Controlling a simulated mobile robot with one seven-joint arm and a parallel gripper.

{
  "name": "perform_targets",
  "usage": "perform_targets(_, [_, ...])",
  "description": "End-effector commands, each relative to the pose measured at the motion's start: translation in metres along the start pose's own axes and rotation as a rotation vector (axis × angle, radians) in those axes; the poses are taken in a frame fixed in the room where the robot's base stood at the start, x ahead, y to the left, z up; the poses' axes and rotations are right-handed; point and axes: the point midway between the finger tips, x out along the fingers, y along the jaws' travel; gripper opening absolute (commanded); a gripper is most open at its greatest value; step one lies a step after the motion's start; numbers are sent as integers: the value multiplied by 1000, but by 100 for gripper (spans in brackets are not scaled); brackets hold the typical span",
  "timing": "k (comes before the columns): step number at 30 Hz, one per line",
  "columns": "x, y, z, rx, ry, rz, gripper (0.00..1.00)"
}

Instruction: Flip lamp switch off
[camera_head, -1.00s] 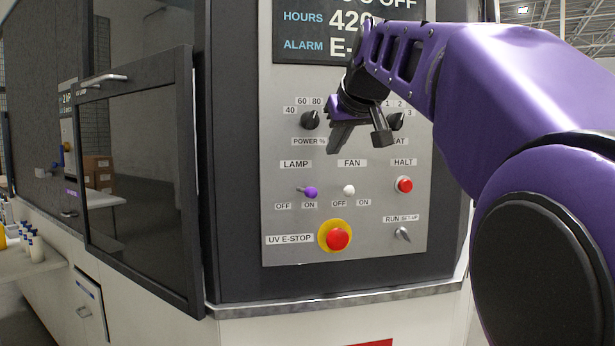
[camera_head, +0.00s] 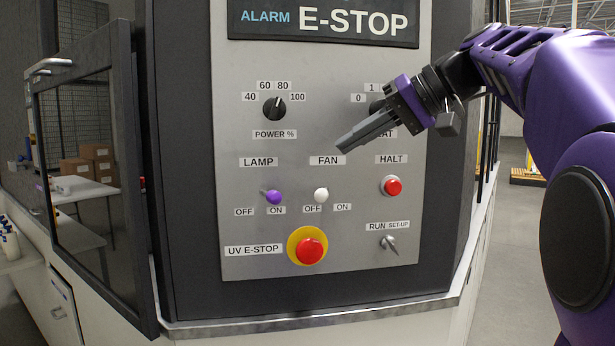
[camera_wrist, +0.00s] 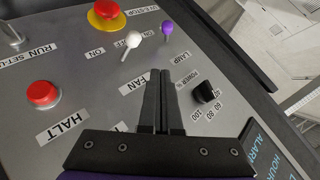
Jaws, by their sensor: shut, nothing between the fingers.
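The lamp switch (camera_head: 273,197) is a small lever with a purple ball tip, under the LAMP label (camera_head: 258,162). Its tip leans right, above the ON label (camera_head: 277,210). It also shows at the top of the wrist view (camera_wrist: 167,28). My gripper (camera_head: 343,148) is shut and empty, its dark fingers pointing down-left in front of the panel near the FAN label. It is above and right of the lamp switch, apart from it. In the wrist view the shut fingers (camera_wrist: 160,73) point up toward the switches.
The white-tipped fan switch (camera_head: 321,194) stands just right of the lamp switch. Around them are the power knob (camera_head: 275,108), red HALT button (camera_head: 392,187), E-stop button (camera_head: 310,251) and run key switch (camera_head: 389,242). An open glass door (camera_head: 90,180) stands at the left.

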Motion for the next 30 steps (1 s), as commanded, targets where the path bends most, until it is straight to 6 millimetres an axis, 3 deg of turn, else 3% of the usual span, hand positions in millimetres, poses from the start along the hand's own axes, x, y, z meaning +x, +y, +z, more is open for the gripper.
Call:
perform_targets(7, [-7,-7,3,11,-11,-58,0])
perform_targets(19, [-2,-7,3,11,-12,-58,0])
perform_targets(23, [13,-8,4,10,-14,-59,0])
perform_targets(30, [64,-11,5,10,-16,-59,0])
